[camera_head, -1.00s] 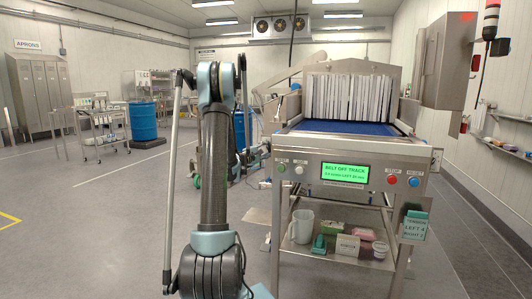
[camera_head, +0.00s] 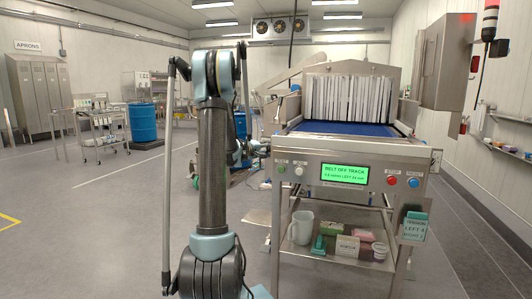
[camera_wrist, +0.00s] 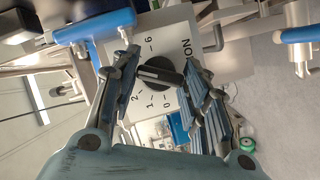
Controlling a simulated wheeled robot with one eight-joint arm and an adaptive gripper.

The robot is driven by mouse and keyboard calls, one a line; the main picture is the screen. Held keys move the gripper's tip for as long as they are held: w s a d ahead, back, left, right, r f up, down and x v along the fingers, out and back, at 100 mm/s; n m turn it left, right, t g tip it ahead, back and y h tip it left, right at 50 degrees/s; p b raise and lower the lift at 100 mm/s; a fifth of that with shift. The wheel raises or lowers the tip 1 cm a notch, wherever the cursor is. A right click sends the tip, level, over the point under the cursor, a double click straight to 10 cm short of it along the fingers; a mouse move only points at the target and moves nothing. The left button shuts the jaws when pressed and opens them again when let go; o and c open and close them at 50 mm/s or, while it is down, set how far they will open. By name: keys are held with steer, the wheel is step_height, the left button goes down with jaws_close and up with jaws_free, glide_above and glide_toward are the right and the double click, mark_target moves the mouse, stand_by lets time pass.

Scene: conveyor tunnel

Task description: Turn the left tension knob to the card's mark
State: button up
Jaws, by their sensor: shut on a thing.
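In the wrist view, my gripper (camera_wrist: 163,75) is shut on a dark round tension knob (camera_wrist: 155,66), with one finger on each side. The knob sits on a white dial plate (camera_wrist: 172,44) with printed numbers; 0, 1, 2 and 6 are readable, and the fingers cover others. The knob's exact setting cannot be told. My gripper and the knob are hidden there behind my arm and the machine.
The conveyor's green display (camera_head: 344,174) reads BELT OFF TRACK. Grey strip curtains (camera_head: 345,97) hang over the blue belt (camera_head: 345,128). A lower shelf (camera_head: 335,257) holds a white jug (camera_head: 301,227) and small boxes. Open floor lies to the left.

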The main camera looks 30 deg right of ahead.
steer(key=shift+f, duration=0.1)
stand_by(0.5)
steer(key=o, duration=1)
steer(key=shift+o, duration=0.2)
steer(key=shift+a, duration=0.1)
steer(key=v, duration=1.1)
steer(key=shift+s+a, duration=0.15)
steer(key=shift+a, duration=0.2)
